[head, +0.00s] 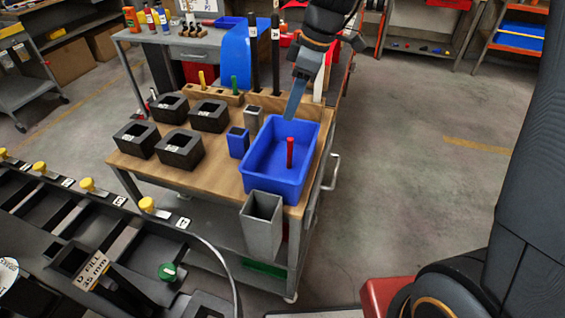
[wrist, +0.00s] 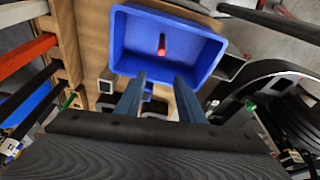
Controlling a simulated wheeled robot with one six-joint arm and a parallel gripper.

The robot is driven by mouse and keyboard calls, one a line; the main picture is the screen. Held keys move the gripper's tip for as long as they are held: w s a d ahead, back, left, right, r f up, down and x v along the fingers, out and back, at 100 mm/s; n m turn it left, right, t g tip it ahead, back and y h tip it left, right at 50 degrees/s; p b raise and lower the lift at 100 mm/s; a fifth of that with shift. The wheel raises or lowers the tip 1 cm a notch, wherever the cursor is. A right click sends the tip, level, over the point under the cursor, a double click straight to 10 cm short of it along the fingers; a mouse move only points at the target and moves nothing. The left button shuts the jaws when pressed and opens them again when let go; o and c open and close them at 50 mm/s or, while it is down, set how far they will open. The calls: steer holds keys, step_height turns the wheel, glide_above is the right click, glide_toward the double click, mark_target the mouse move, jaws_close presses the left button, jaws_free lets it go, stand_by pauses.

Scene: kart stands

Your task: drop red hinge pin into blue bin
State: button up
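The blue bin (head: 262,178) stands on the wooden cart top near its right front corner; in the wrist view it lies beyond my fingertips (wrist: 125,62). The red hinge pin (head: 290,152) shows within the bin's walls, roughly upright, and also appears in the wrist view (wrist: 162,45). I cannot tell whether its lower end touches the bin floor. My gripper (head: 289,118) is above the back part of the bin. In the wrist view its two fingers (wrist: 160,88) are apart with nothing between them, so it is open and clear of the pin.
Several black square holders (head: 135,139) stand left of the bin. A small blue cup (head: 237,142) and a grey cup (head: 253,117) are beside it. A grey open box (head: 262,222) is at its front. Tall black posts (head: 275,60) rise behind.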

steer(key=b+v, duration=0.2)
steer(key=v, duration=0.5)
steer(key=shift+r, duration=0.4)
steer(key=s+d+f+m+h, duration=0.3)
steer(key=s+d+f+m, duration=0.9)
steer(key=s+f+m, duration=0.2)
step_height(320, 180, down, 2)
steer(key=shift+s+d+f+m+t, duration=0.1)
steer(key=shift+s+d+m+t, duration=0.15)
steer(key=shift+m, duration=0.45)
